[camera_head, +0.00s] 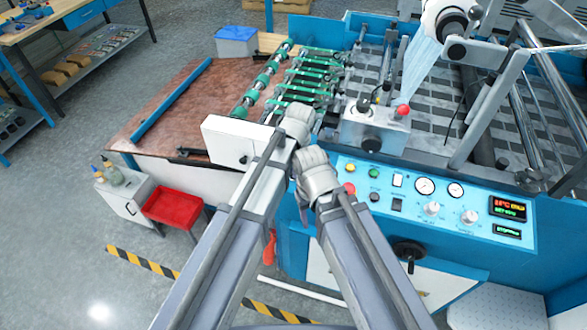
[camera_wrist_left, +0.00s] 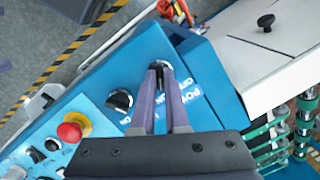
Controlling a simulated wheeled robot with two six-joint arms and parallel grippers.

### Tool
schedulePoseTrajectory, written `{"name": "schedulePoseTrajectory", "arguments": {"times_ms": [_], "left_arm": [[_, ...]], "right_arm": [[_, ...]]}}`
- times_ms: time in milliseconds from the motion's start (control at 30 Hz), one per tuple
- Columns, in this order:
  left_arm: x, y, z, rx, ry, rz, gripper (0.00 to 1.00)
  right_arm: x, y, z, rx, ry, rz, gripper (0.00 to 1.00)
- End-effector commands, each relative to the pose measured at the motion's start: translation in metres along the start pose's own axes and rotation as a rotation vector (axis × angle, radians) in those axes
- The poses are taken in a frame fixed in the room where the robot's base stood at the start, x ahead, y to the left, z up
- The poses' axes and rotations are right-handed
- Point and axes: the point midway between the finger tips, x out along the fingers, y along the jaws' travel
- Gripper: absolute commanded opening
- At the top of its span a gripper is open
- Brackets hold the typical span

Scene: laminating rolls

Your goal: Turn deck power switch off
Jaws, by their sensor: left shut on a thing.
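The power switch (camera_wrist_left: 164,73) is a dark rotary knob near the end of the blue panel, with white lettering beside it, seen in the left wrist view. My left gripper (camera_wrist_left: 160,70) is shut on this knob, one finger on each side. In the head view my left gripper (camera_head: 304,206) reaches down to the left end of the blue control panel (camera_head: 455,240). There my own arm hides the knob, and its setting is hard to read. My right gripper cannot be made out in either view.
A second black knob (camera_wrist_left: 120,100) and a red mushroom button (camera_wrist_left: 74,127) sit beside the switch. The panel also carries gauges (camera_head: 425,186) and a lit display (camera_head: 508,209). Green rollers (camera_head: 262,82) lie behind. A red tray (camera_head: 172,207) stands at the left.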

Motion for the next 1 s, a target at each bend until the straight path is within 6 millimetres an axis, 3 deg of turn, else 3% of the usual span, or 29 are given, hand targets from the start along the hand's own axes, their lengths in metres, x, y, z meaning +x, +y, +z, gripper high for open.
{"name": "schedulePoseTrajectory", "arguments": {"times_ms": [433, 1000], "left_arm": [[0.0011, 0.0007, 0.0005, -0.108, -0.001, 0.025, 0.00], [0.0015, 0.0002, 0.0021, -0.615, -0.004, 0.123, 0.00]], "right_arm": [[0.0006, -0.0001, 0.0000, 0.000, 0.000, 0.000, 0.57], [0.0004, 0.0000, 0.0000, 0.000, 0.000, 0.000, 0.57]]}}
